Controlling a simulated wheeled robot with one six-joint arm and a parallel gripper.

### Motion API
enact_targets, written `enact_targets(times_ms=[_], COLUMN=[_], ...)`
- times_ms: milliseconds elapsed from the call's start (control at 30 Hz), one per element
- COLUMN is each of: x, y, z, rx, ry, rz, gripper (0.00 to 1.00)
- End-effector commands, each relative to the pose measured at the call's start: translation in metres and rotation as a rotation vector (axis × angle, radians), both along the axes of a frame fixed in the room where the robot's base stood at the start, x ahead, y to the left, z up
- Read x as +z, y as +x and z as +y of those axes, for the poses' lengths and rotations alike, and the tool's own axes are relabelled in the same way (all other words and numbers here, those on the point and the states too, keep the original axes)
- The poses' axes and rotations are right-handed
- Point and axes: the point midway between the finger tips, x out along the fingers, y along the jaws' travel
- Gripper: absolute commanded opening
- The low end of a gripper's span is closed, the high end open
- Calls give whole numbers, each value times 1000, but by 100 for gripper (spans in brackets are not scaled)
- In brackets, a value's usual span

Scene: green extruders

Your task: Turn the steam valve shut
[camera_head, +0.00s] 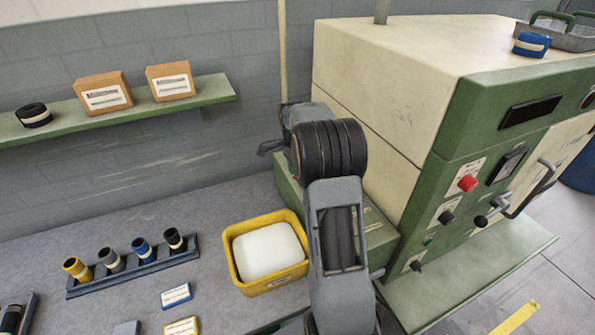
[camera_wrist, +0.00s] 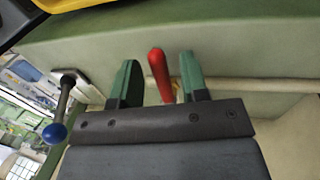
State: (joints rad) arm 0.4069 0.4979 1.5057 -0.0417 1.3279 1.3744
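In the wrist view, a red handle (camera_wrist: 159,70) stands in front of a cream pipe (camera_wrist: 245,86); it looks like the steam valve's lever. My gripper (camera_wrist: 160,80) is open, with one green finger on each side of the red handle. A narrow gap shows between the handle and each finger. The lower end of the handle is hidden behind the gripper body. In the head view, my arm covers the place, and neither the red handle nor my fingertips can be made out.
A lever with a blue ball (camera_wrist: 54,132) sticks out left of my gripper. In the head view, a cream-and-green machine (camera_head: 385,85) stands right of my arm. A yellow bin (camera_head: 236,265) with a white block is close by. A shelf (camera_head: 208,92) with boxes is on the left wall.

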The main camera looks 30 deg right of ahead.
Motion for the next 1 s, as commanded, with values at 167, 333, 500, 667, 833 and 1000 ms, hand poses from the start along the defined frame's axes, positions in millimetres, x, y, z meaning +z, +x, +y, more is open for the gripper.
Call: enact_targets(times_ms=[167,333,500,667,833,1000], x=[-1,4,28,62,95,119], y=[0,1,6,13,19,24], z=[1,0,-1,-2,-3,-4], rx=[2,2,2,2,2,1], ry=[1,-1,-1,-1,-1,0], rz=[2,0,-4,-3,-1,0], gripper=[43,43,43,43,43,43])
